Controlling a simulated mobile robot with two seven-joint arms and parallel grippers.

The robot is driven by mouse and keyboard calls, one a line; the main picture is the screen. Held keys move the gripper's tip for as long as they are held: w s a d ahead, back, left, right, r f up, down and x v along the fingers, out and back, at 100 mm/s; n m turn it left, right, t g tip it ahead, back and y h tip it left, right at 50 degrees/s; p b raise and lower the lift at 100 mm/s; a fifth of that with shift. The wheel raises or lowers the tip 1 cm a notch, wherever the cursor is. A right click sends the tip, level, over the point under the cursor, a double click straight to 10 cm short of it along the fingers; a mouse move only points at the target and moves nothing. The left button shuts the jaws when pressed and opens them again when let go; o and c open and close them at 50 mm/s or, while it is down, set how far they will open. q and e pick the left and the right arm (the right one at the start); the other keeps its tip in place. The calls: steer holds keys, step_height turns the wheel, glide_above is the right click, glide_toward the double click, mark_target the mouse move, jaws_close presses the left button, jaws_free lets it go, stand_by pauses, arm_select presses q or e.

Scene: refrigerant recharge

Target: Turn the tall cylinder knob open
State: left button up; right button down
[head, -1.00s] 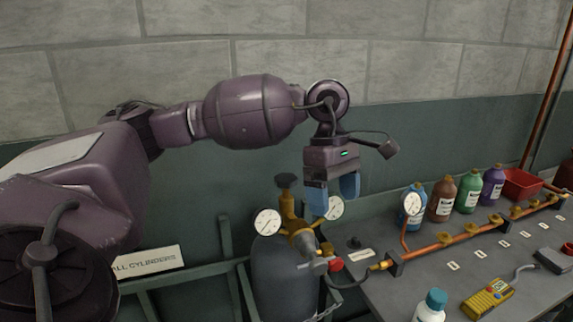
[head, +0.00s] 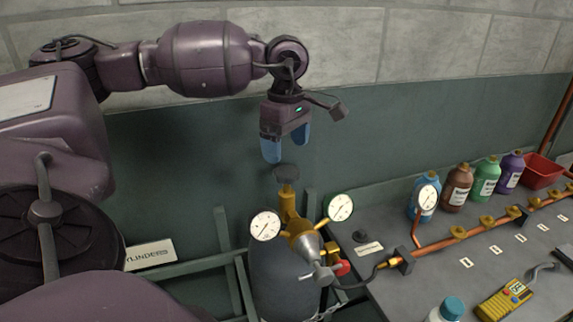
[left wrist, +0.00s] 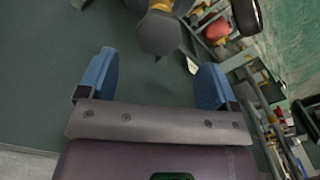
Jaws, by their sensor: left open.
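The tall grey cylinder (head: 277,270) stands in a green rack with a brass valve (head: 287,203) on top. Its dark round knob (head: 287,174) tops the valve. My left gripper (head: 287,150) is open and empty, with blue fingers pointing down just above the knob. In the left wrist view the knob (left wrist: 160,33) shows ahead of the gap between the open blue fingers (left wrist: 152,78), not between them. A brass regulator with two white gauges (head: 265,225) is fixed to the valve. My right gripper is not seen.
A grey bench at the right holds a copper pipe manifold (head: 440,243), several coloured bottles (head: 457,188), a red bin (head: 541,172) and a yellow meter (head: 504,300). A green rail (head: 190,267) with a sign runs left of the cylinder. The wall is close behind.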

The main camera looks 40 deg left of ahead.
mark_target(286, 170)
arm_select(q)
step_height(286, 170, down, 4)
steer(key=shift+f+p, duration=0.3)
steer(key=shift+f, duration=0.6)
steer(key=c, duration=0.9)
